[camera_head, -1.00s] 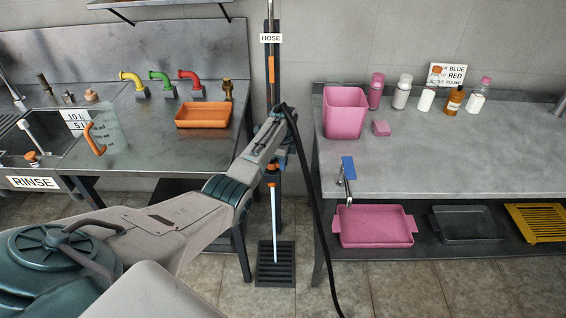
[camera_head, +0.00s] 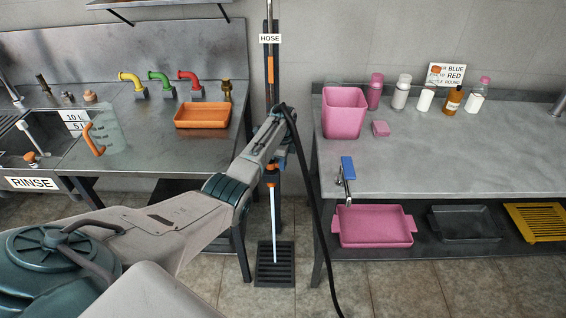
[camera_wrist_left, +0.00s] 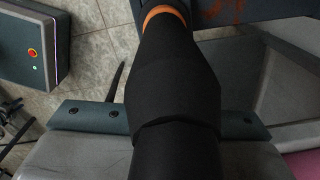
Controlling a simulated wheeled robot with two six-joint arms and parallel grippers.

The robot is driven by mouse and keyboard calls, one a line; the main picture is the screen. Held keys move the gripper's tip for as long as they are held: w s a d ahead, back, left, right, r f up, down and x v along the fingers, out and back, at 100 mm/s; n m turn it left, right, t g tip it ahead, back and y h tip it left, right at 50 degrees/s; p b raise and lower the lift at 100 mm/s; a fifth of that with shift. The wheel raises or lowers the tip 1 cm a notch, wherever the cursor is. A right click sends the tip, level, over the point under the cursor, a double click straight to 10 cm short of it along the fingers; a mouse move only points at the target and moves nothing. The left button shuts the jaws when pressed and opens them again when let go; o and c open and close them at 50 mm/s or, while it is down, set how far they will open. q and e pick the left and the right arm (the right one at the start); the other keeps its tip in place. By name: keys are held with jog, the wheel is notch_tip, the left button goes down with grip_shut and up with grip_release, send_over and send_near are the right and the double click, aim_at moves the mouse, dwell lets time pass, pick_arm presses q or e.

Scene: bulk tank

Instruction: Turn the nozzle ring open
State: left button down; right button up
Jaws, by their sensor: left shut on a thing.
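The hose nozzle is a thick black body (camera_wrist_left: 172,95) with an orange ring (camera_wrist_left: 165,13) at its far end in the left wrist view. In the head view, orange parts (camera_head: 272,166) show just below my left wrist. My left gripper (camera_wrist_left: 165,118) is shut on the black nozzle body, one bolted finger on each side of it. My left arm hides much of the nozzle in the head view. My right gripper is not in view.
A black hose (camera_head: 314,215) hangs beside the left wrist, in the gap between two benches. The left bench holds an orange tray (camera_head: 203,115) and coloured taps. The right bench (camera_head: 440,165) holds a pink bin (camera_head: 344,113) and several bottles; a blue-handled tap (camera_head: 347,168) is at its edge.

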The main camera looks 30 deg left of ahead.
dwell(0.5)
pick_arm(q)
jog(key=c, duration=1.5)
grip_release()
jog(key=shift+r, duration=0.1)
notch_tip(320, 180, up, 11)
jog(key=shift+f+b, duration=0.15)
jog(key=shift+b, duration=0.45)
